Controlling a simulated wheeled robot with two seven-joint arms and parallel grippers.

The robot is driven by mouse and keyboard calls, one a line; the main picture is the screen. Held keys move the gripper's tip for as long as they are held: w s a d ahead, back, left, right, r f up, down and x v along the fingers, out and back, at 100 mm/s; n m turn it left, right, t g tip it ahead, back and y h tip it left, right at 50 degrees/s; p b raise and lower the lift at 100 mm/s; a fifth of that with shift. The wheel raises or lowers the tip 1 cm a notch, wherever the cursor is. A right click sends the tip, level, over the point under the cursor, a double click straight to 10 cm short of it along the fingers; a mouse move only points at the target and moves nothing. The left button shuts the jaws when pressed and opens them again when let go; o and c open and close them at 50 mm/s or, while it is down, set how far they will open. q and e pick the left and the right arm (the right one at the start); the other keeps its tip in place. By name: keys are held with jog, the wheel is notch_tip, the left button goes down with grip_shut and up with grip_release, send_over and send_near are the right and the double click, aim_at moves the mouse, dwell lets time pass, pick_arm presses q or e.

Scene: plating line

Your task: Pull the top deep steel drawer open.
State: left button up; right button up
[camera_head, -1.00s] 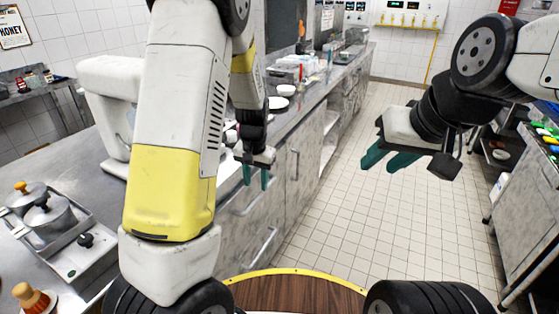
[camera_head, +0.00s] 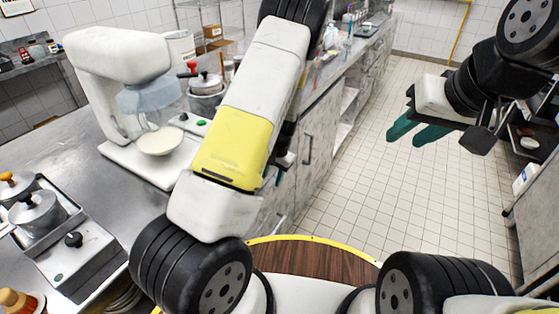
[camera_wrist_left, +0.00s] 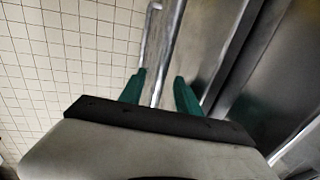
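The steel drawer fronts (camera_head: 272,208) are below the counter, mostly hidden behind my left arm in the head view. My left gripper (camera_head: 279,176) is also mostly hidden there, low beside the cabinet front. In the left wrist view, its two green fingers (camera_wrist_left: 162,92) are apart, pointing toward a bar handle (camera_wrist_left: 168,50) on a steel front (camera_wrist_left: 205,45). The bar lines up with the gap between the fingers; I cannot tell whether they touch it. I cannot tell whether the top drawer stands open. My right gripper (camera_head: 410,131) is open and empty over the floor.
A white mixer (camera_head: 100,90) with a bowl (camera_head: 160,140) stands on the steel counter (camera_head: 60,150). A burner unit with pots (camera_head: 38,212) is at front left. A cabinet door (camera_head: 318,130) lies beyond the drawers. The tiled floor (camera_head: 350,200) to the right is clear.

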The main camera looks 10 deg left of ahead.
pick_arm(q)
jog(key=shift+a+f, duration=0.1)
jog(key=shift+f, duration=0.3)
grip_shut()
dwell(1.2)
